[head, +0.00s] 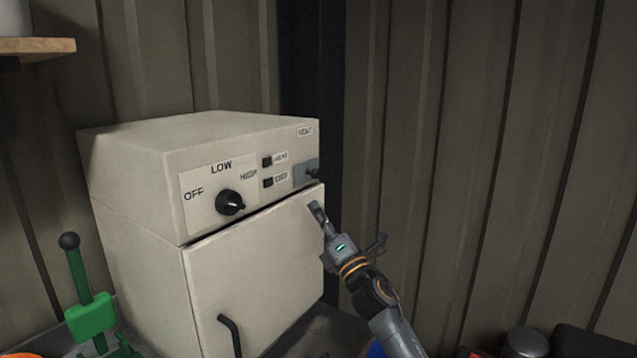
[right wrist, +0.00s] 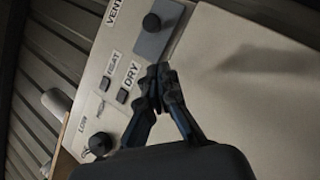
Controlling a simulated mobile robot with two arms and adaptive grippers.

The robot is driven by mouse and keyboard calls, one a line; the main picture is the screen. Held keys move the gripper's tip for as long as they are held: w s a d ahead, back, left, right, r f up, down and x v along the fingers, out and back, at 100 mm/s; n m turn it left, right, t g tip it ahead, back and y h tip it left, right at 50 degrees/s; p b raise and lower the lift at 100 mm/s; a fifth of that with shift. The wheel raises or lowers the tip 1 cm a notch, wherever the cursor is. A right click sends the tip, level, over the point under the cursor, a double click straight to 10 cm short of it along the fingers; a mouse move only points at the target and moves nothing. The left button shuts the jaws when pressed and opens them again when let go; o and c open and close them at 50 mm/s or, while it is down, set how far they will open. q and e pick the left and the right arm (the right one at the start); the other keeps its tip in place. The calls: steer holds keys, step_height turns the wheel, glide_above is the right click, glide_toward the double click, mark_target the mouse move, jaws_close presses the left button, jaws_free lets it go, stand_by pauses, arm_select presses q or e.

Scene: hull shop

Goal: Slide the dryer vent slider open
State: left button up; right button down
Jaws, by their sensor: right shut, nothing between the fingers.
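The dryer (head: 150,165) is a cream-coloured cabinet with a control panel above a door. The vent slider is a small dark knob (head: 312,173) on a grey plate (head: 301,174) at the panel's right end. In the right wrist view the knob (right wrist: 152,22) sits on its grey plate (right wrist: 158,42) near the word VENT. My right gripper (head: 316,208) is shut and empty, just below the slider in front of the door's upper right corner. In the wrist view its fingertips (right wrist: 163,72) are apart from the knob. My left gripper is not in view.
A black dial (head: 230,202) and two dark buttons (head: 267,162) are on the same panel. The door has a dark handle (head: 230,334). A green tool with a black ball (head: 90,315) stands at lower left. Ribbed wall (head: 480,140) lies close behind.

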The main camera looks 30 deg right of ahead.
mark_target(307, 172)
steer(key=shift+w+d+r+p, duration=0.65)
steer(key=shift+w+r, duration=0.2)
steer(key=shift+r, duration=0.1)
steer(key=shift+w+d+r+p, duration=0.6)
steer(key=shift+w+r, duration=0.2)
steer(key=shift+r, duration=0.1)
steer(key=shift+a, duration=0.1)
steer(key=shift+r, duration=0.1)
step_height(307, 172, up, 6)
steer(key=p, duration=0.3)
